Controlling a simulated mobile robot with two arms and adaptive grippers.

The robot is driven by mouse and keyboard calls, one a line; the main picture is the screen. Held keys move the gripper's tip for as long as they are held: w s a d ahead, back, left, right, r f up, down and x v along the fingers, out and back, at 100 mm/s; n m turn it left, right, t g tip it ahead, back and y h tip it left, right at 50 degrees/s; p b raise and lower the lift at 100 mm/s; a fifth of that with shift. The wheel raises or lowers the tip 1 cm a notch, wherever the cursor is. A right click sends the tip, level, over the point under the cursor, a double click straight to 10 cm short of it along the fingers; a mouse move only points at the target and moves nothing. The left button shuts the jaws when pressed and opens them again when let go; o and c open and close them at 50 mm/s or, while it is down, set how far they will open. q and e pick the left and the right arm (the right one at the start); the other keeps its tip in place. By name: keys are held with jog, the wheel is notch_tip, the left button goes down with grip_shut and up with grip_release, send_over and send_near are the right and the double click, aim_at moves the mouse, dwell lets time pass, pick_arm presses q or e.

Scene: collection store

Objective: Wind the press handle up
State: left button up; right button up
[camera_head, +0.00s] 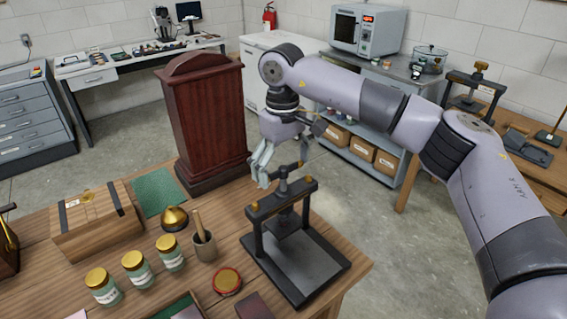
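The press (312,268) stands on the near right part of the wooden table. It has a dark flat base, two uprights and a crossbar (281,200). A screw rises through the crossbar, and the handle (283,174) is at its top. My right gripper (260,177) reaches in from the right, with its pale fingers pointing down just left of the handle. The fingers partly overlap each other in this view, so their gap and any contact with the handle are unclear. My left gripper is not in view.
A tall dark red wooden case (206,120) stands close behind the press. A mortar with pestle (204,246), a brass bell (174,218), a red round tin (227,281) and several lidded jars (136,268) stand left of it. A wooden box (96,222) is farther left.

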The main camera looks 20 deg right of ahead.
aim_at(283, 167)
jog(key=shift+w+r, duration=0.15)
jog(key=shift+r, duration=0.05)
jog(key=shift+r, duration=0.15)
notch_tip(283, 167, up, 12)
jog(key=shift+f, duration=0.2)
dwell(0.6)
